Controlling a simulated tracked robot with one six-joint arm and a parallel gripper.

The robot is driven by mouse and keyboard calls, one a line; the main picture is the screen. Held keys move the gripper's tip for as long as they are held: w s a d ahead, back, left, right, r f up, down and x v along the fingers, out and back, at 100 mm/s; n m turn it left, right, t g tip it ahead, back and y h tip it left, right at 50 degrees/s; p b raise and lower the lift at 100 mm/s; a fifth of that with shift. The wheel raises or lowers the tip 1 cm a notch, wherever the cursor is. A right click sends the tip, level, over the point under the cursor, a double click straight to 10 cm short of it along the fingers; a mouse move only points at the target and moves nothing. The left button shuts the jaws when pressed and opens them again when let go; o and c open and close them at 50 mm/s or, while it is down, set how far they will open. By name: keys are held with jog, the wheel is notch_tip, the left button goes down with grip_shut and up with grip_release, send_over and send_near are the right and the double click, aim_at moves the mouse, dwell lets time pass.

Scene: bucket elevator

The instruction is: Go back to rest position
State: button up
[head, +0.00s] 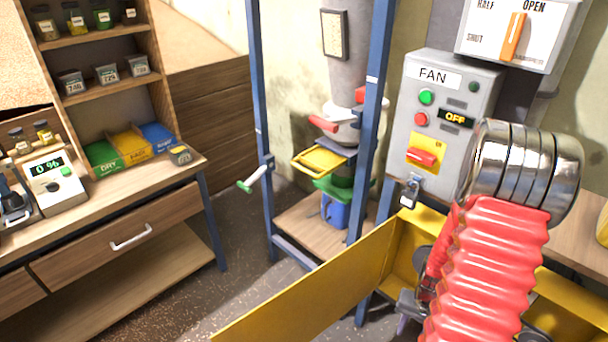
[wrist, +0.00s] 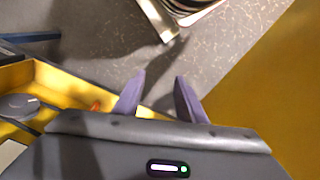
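My gripper shows in the wrist view (wrist: 157,92) with two purple fingers spread apart. The gap between the fingers is empty, with grey speckled floor behind it. In the head view my arm's red ribbed sleeve and metal rings fill the lower right. They hide most of the gripper, and only small dark and purple parts show beside the sleeve. The gripper is low, near yellow walls; I cannot tell whether it touches them.
A fan control box (head: 441,123) reading OFF stands behind the arm. A blue-framed elevator stand (head: 258,95) with a yellow tray (head: 319,162) is in the middle. A wooden bench (head: 130,226) with shelves is at left. Floor (head: 238,262) is clear between bench and stand.

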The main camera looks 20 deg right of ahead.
jog(key=a+r+n+t, duration=0.2)
jog(key=a+r+n, duration=0.1)
jog(key=a+r, duration=0.6)
jog(key=a+r+n+t, duration=0.2)
jog(key=a+r, duration=0.7)
jog(key=r, duration=0.7)
jog(key=a+r+n+t, duration=0.1)
jog(key=a+r+n, duration=0.2)
jog(key=a+r, duration=0.6)
notch_tip(320, 180, up, 3)
jog(key=shift+w+a+r+n+t, duration=0.2)
jog(key=shift+w+n+t, duration=0.1)
jog(key=shift+n+t, duration=0.1)
jog(key=shift+c, duration=0.9)
jog(key=shift+d, duration=0.1)
